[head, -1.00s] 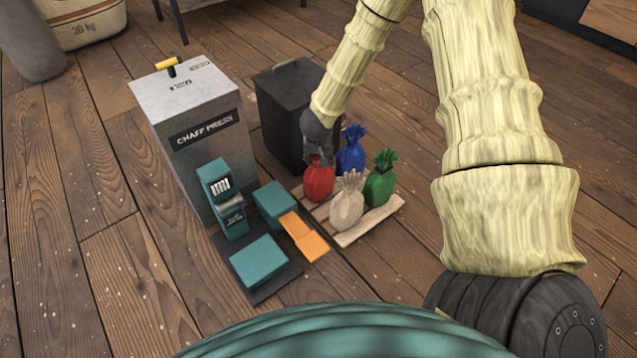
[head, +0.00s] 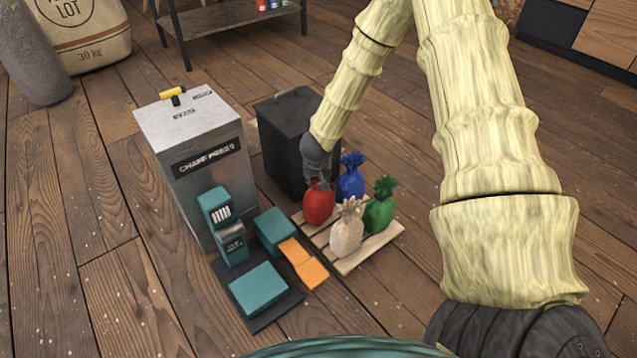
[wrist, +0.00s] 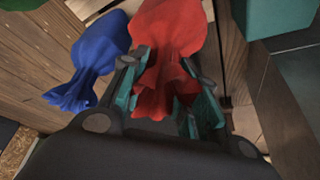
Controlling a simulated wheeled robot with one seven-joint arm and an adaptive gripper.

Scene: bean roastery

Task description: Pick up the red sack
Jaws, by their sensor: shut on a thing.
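The red sack (head: 319,205) stands at the left corner of a small wooden pallet (head: 350,263) on the floor. My gripper (head: 318,180) comes down on it from above and is shut on its gathered neck. In the wrist view the red sack (wrist: 170,50) lies between the two teal-padded fingers of my gripper (wrist: 165,105). The blue sack (head: 351,180) is close behind it and shows beside the left finger in the wrist view (wrist: 98,55). Whether the red sack still touches the pallet cannot be told.
A beige sack (head: 347,235) and a green sack (head: 379,211) share the pallet. A black bin (head: 287,125) stands behind, and the grey chaff press (head: 195,150) is to the left. The floor at right is mostly clear.

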